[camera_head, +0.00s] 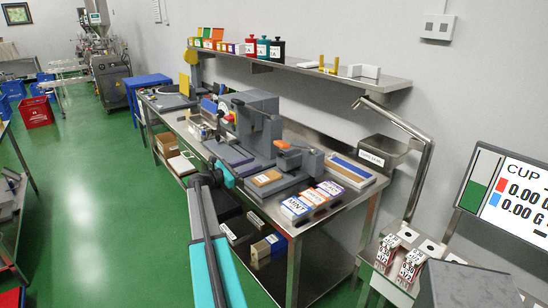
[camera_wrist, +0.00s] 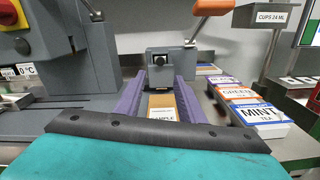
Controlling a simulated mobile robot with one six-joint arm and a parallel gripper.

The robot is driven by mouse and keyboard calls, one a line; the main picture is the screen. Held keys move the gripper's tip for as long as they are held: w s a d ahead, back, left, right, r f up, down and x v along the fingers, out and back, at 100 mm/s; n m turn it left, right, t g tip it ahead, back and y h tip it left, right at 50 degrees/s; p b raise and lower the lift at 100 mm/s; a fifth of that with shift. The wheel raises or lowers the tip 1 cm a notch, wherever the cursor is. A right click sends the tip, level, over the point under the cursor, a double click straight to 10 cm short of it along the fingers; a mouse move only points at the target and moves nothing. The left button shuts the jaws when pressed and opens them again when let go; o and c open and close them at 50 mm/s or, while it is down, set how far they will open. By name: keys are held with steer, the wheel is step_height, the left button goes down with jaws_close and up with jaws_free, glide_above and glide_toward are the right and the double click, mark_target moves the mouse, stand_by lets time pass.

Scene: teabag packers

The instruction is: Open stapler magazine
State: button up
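A grey block-shaped device with a dark round knob (camera_wrist: 168,66) stands straight ahead in the wrist view. It may be the stapler, but I cannot tell for sure, nor whether a magazine on it is open. A lever with an orange handle (camera_wrist: 212,7) rises at its right. The head view shows an orange part on this grey machinery (camera_head: 283,144). My gripper (camera_wrist: 160,82) is open and empty, its two purple fingers apart and pointing toward the block.
Tea boxes, one marked MINT (camera_wrist: 259,116), lie to the right of my gripper on the steel table. Grey machinery (camera_wrist: 85,70) stands close on the left. A wall shelf (camera_head: 320,72) with tins runs behind the table.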

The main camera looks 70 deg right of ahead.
mark_target(278, 155)
steer(key=p+x, duration=0.3)
steer(key=x, duration=0.9)
steer(key=shift+d+p, duration=0.15)
steer(key=shift+p, duration=0.25)
steer(key=shift+c, duration=0.2)
steer(key=shift+r, duration=0.1)
jaws_close()
